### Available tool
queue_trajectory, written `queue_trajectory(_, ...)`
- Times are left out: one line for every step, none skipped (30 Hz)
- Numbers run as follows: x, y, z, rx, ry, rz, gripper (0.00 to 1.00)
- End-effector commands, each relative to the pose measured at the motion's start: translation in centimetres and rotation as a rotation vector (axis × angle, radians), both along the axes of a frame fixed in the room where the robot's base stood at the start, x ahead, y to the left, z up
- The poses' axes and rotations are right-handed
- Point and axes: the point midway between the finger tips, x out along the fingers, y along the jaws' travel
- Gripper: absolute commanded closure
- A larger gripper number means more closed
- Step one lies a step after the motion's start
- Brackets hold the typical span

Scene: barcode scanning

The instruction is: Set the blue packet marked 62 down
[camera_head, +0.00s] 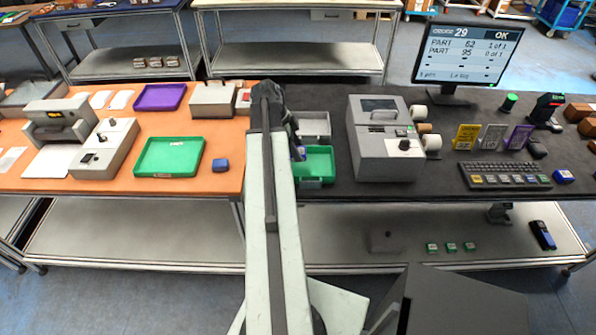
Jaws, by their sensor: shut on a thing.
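My gripper (297,147) is at the end of my arm, just above the left edge of a green tray on the dark bench top. It is shut on a small blue packet (299,155), of which only a sliver shows beside the arm. No number can be read on it. The green tray (320,165) has its left part hidden behind my arm, and its visible floor looks bare. I cannot tell whether the packet touches the tray. The monitor (465,55) reads OK, with part 62 at 1 of 1 and part 95 at 0 of 1.
A larger green tray (170,157) and a blue block (220,165) are on the orange bench top at left. A grey printer (383,150) stands right of the small tray. Another blue block (563,176) lies beside the keyboard (505,176).

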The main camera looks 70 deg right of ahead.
Motion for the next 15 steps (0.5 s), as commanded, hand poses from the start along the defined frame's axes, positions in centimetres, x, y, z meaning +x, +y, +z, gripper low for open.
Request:
queue_trajectory(0.0,0.0,-2.2,0.0,0.0,0.0,0.97)
queue_trajectory(0.0,0.0,-2.4,0.0,0.0,0.001,0.97)
queue_trajectory(0.0,0.0,-2.6,0.0,0.0,0.001,0.97)
queue_trajectory(0.0,0.0,-2.5,0.0,0.0,0.001,0.97)
queue_trajectory(0.0,0.0,-2.4,0.0,0.0,0.001,0.97)
queue_trajectory(0.0,0.0,-2.3,0.0,0.0,0.001,0.97)
queue_trajectory(0.0,0.0,-2.4,0.0,0.0,0.001,0.97)
queue_trajectory(0.0,0.0,-2.7,0.0,0.0,0.001,0.97)
queue_trajectory(0.0,0.0,-3.3,0.001,0.0,0.002,0.97)
queue_trajectory(0.0,0.0,-3.9,0.001,0.0,0.002,0.97)
queue_trajectory(0.0,0.0,-4.5,0.001,0.0,0.002,0.97)
queue_trajectory(0.0,0.0,-5.3,0.001,0.0,0.002,0.97)
queue_trajectory(0.0,0.0,-5.8,0.001,0.0,0.002,0.97)
queue_trajectory(0.0,0.0,-6.1,0.001,0.0,0.002,0.97)
queue_trajectory(0.1,0.0,-6.3,0.001,0.0,0.002,0.97)
